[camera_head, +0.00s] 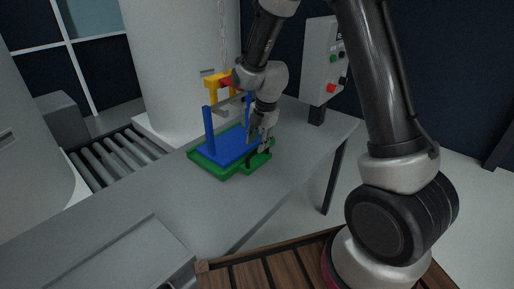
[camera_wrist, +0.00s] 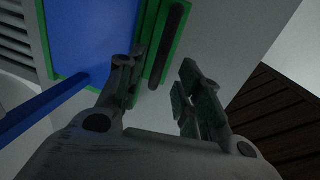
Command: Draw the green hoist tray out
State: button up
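The green hoist tray (camera_head: 224,175) lies on the grey bench with a blue plate (camera_head: 222,150) in it. It also shows in the wrist view (camera_wrist: 164,12), where a dark bar (camera_wrist: 177,35) runs along a green strip on its side. My gripper (camera_head: 259,148) is over the right side of the tray and hides part of it. In the wrist view my gripper (camera_wrist: 158,85) is open, its fingers apart, and the dark bar appears between them. I cannot tell whether a finger touches it.
Blue posts (camera_head: 209,131) and a yellow crosspiece (camera_head: 217,81) rise above the tray. The grey bench (camera_head: 165,206) is clear at front left. A button box (camera_head: 320,63) stands behind right; a roller conveyor (camera_head: 105,160) lies at left. A slatted wooden surface (camera_head: 270,270) is in front.

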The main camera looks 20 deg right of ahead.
jog(key=shift+w+a+f, duration=0.1)
jog(key=shift+w+f, duration=0.05)
jog(key=shift+f, duration=0.75)
jog(key=shift+w+a+f, duration=0.1)
jog(key=shift+w+f, duration=0.05)
jog(key=shift+f, duration=0.7)
grip_shut()
